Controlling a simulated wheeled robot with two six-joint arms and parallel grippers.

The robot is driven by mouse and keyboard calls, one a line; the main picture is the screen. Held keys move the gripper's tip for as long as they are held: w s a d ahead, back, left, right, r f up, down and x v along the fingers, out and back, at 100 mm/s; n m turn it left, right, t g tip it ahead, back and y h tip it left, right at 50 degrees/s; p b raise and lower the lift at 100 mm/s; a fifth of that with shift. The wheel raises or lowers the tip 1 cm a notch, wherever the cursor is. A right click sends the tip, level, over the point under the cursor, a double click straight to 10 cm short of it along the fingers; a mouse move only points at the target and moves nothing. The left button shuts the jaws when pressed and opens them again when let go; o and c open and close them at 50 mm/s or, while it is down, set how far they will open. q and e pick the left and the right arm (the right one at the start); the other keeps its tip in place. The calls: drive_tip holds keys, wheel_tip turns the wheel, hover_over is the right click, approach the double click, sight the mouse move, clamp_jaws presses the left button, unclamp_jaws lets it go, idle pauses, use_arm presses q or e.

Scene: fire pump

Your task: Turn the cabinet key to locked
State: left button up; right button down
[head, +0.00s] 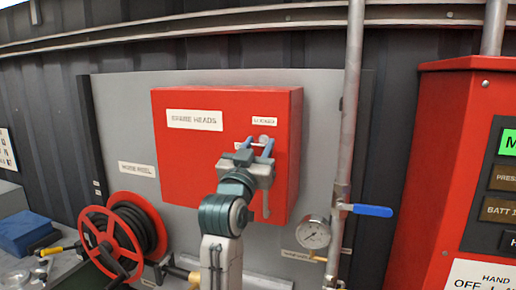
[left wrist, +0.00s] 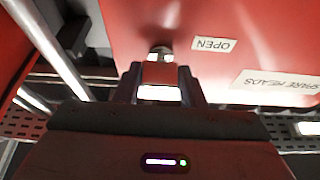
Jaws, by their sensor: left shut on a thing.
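The red cabinet (head: 180,155) marked SPARE HEADS hangs on a grey board. A LOCKED label (head: 264,121) sits near its upper right, above a small grey lock part (head: 263,139). My left gripper (head: 256,148) is at the cabinet front just below that label, its fingers shut on the key, which they largely hide. In the left wrist view the two fingers (left wrist: 160,80) reach to the lock part (left wrist: 161,50) on the red cabinet face (left wrist: 205,18), beside an OPEN label (left wrist: 213,44). The key's exact angle cannot be told. My right gripper is out of view.
A vertical pipe (head: 349,110) with a blue-handled valve (head: 372,210) and a pressure gauge (head: 312,233) stand right of the cabinet. A red hose reel (head: 125,240) is at lower left. A red control panel (head: 440,150) is at far right.

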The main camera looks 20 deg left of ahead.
use_arm(q)
drive_tip(key=shift+m, duration=0.3)
drive_tip(key=m+h+b, duration=0.1)
drive_tip(key=m+h, duration=0.1)
drive_tip(key=m, duration=0.2)
drive_tip(key=m+g+h+b, duration=0.1)
drive_tip(key=m+h, duration=0.1)
drive_tip(key=m, duration=0.1)
drive_tip(key=shift+a+m, duration=0.15)
drive_tip(key=shift+m, duration=0.25)
drive_tip(key=m+g+h, duration=0.1)
drive_tip(key=m, duration=0.2)
drive_tip(key=m+g+h, duration=0.1)
drive_tip(key=m, duration=0.3)
drive_tip(key=shift+r+h+b, duration=0.1)
drive_tip(key=shift+h+b, duration=0.2)
drive_tip(key=shift+b, duration=0.1)
drive_tip(key=m+g, duration=0.1)
drive_tip(key=m, duration=0.1)
drive_tip(key=shift+a+r+m+g, duration=0.1)
drive_tip(key=shift+m+g, duration=0.2)
drive_tip(key=shift+m, duration=0.1)
drive_tip(key=shift+m+g, duration=0.7)
drive_tip(key=shift+m, duration=1.2)
drive_tip(key=o, duration=1)
